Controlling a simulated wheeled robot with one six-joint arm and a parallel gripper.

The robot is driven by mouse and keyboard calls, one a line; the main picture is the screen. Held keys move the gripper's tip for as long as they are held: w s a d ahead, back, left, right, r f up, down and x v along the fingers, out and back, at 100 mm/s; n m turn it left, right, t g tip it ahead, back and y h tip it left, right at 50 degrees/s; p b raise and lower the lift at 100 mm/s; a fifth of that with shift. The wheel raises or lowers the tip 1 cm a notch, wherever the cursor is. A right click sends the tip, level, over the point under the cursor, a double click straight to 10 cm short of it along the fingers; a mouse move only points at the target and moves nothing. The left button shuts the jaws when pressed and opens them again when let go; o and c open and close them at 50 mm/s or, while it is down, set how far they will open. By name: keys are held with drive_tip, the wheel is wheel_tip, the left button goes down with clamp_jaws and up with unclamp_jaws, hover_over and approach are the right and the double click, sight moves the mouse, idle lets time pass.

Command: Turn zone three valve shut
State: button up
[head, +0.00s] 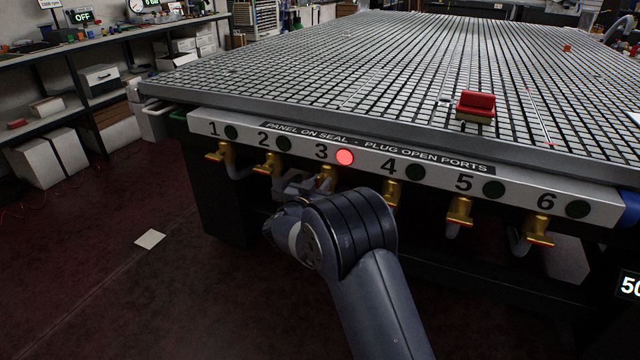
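The zone three valve (327,173) is a brass valve under the number 3 on the white label strip (500,183) along the table's front edge. Its lower part is hidden behind my arm and gripper. The round lamp (345,157) beside the 3 glows red. My gripper (306,187) is at this valve, just below and left of it in the picture. My wrist hides most of the gripper, so I cannot tell whether its fingers touch the handle or whether they are open or shut.
Similar brass valves hang under the other numbers, with valve two (268,163) and valve four (392,193) close on either side. The other lamps are dark. A red block (476,105) stands on the grid table (300,60). Paper (150,239) lies on the floor.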

clamp_jaws()
drive_tip(key=shift+m, duration=0.3)
drive_tip(key=m+b, duration=0.1)
drive_tip(key=m, duration=0.2)
drive_tip(key=shift+d+f+m+b, duration=0.1)
drive_tip(key=shift+f+m+b, duration=0.05)
drive_tip(key=shift+m+b, duration=0.25)
drive_tip(key=m+b, duration=0.1)
drive_tip(key=m, duration=0.2)
drive_tip(key=shift+s+m+b, duration=0.1)
drive_tip(key=shift+m+b, duration=0.2)
drive_tip(key=shift+b, duration=0.1)
drive_tip(key=m+b, duration=0.2)
drive_tip(key=m, duration=0.1)
drive_tip(key=m+b, duration=0.1)
drive_tip(key=m, duration=0.1)
drive_tip(key=shift+d+f, duration=0.15)
drive_tip(key=shift+f, duration=0.1)
drive_tip(key=shift+m+b, duration=1.7)
drive_tip(key=shift+m, duration=0.7)
